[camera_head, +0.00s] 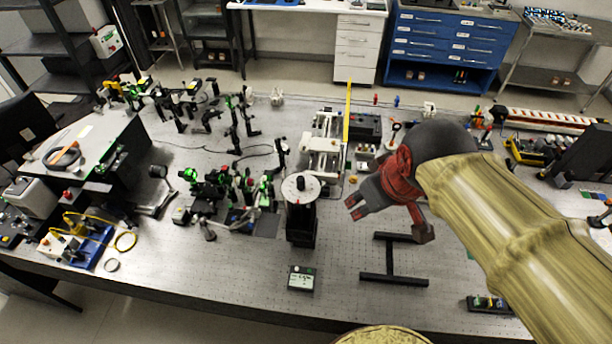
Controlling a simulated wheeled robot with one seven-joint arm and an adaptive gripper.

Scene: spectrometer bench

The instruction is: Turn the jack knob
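My gripper (388,221) is above the right-centre of the optical bench, with dark grey fingers and a red body. Its fingers are spread apart, with nothing seen between them. A black post (301,223) stands upright left of the gripper, with a round white disc (300,187) and a small red piece on top. A gap shows between the post and the nearer finger. A white and grey mechanical stage (323,145) lies behind the post. I cannot tell for sure which part is the jack knob.
Dense optics with green parts (225,185) stand left of the post. A black H-shaped frame (392,262) lies below the gripper, and a small display box (301,278) is near the front edge. A yellow upright strip (347,112) stands behind. The front middle of the bench (225,275) is mostly clear.

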